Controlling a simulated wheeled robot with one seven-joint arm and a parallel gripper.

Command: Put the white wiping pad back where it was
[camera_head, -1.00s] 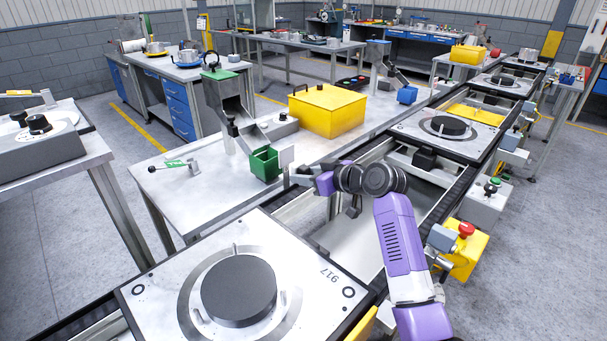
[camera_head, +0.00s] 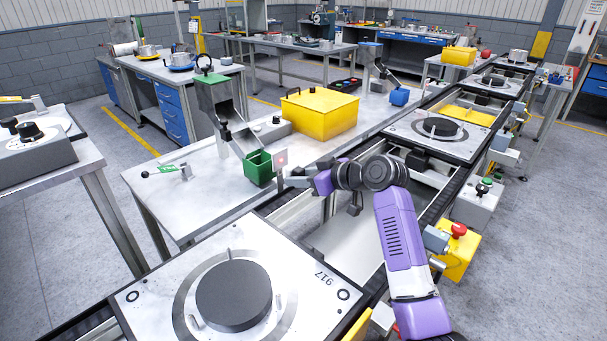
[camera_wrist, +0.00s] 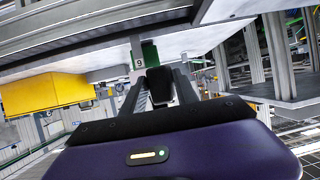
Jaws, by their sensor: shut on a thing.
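My gripper (camera_head: 290,180) is at the inner edge of the near workbench, just right of the green bin (camera_head: 258,168). In the wrist view its two fingers (camera_wrist: 160,92) are closed around a dark-looking block (camera_wrist: 160,86). I cannot tell from its colour whether this block is the white wiping pad, as it is in shade. No pad shows clearly elsewhere. A small plate (camera_head: 281,158) on a post stands at the fingertips, beside the bin. A plate marked 9 (camera_wrist: 139,62) shows beyond the fingers in the wrist view, beside green.
The near workbench (camera_head: 215,205) carries a yellow box (camera_head: 320,112), a chute (camera_head: 222,105) and a green-handled lever clamp (camera_head: 165,171). Pallet 917 (camera_head: 300,258) with a dark disc (camera_head: 234,295) lies on the conveyor in front. Another pallet (camera_head: 405,128) lies farther along. The conveyor between them is open.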

